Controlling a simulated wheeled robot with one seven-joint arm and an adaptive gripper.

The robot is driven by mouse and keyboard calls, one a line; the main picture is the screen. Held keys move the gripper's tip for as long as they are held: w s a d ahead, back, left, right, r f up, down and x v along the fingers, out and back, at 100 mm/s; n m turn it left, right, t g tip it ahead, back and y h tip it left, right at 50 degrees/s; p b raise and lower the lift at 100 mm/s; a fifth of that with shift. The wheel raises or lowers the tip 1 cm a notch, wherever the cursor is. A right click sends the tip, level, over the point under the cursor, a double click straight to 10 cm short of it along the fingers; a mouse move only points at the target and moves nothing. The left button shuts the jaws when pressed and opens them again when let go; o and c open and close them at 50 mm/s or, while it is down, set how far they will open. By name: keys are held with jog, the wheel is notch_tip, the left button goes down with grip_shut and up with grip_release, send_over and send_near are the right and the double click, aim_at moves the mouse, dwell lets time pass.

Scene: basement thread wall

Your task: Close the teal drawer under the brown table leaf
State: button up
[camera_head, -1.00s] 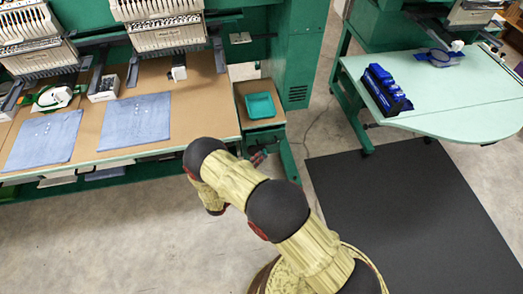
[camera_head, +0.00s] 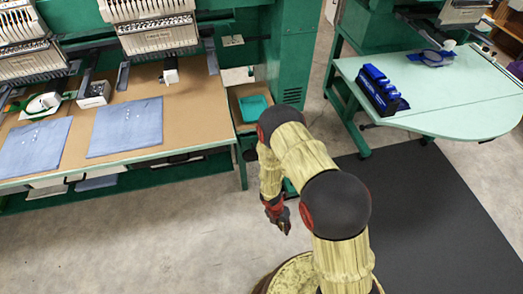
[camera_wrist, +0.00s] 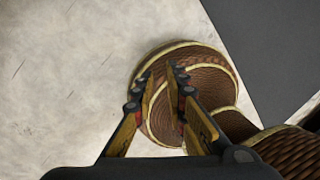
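The small brown table leaf (camera_head: 235,105) is right of the long brown worktable in the head view, with a teal tray (camera_head: 254,108) on top. My arm covers most of the space below the leaf. I cannot clearly make out the teal drawer or how far it stands open. My gripper (camera_head: 283,224) hangs over the bare floor, in front of the leaf and apart from it. In the wrist view my gripper (camera_wrist: 163,74) has its fingers apart with nothing between them; my own round base is below.
The long worktable (camera_head: 195,125) with blue cloths (camera_head: 125,127) stands at left. A pale green table (camera_head: 450,105) with a blue rack (camera_head: 381,90) stands at right. A dark mat (camera_head: 430,200) covers the right floor. Bare floor (camera_head: 150,235) lies free at left front.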

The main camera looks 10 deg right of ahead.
jog(key=w+a+r+m+t+y, duration=0.1)
jog(key=w+a+m+t+y, duration=0.2)
jog(key=w, duration=0.4)
jog(key=w+a+r+m+t+y, duration=0.2)
jog(key=w+a+m+t, duration=0.15)
jog(key=w+t, duration=0.2)
jog(key=w+d+r+m+t+h, duration=0.35)
jog(key=w+r+t, duration=0.8)
jog(key=r, duration=0.55)
jog(key=shift+w+d+f+g+y+b, duration=0.15)
jog(key=shift+w+f+g+b, duration=0.25)
jog(key=shift+w, duration=1)
jog(key=shift+w+d+f+g+y+b, duration=0.2)
jog(key=shift+w+b, duration=0.4)
jog(key=shift+w, duration=0.8)
jog(key=shift+w+f+g+y+b, duration=0.15)
jog(key=shift+w+g+b, duration=0.3)
jog(key=shift+w, duration=0.95)
grip_shut()
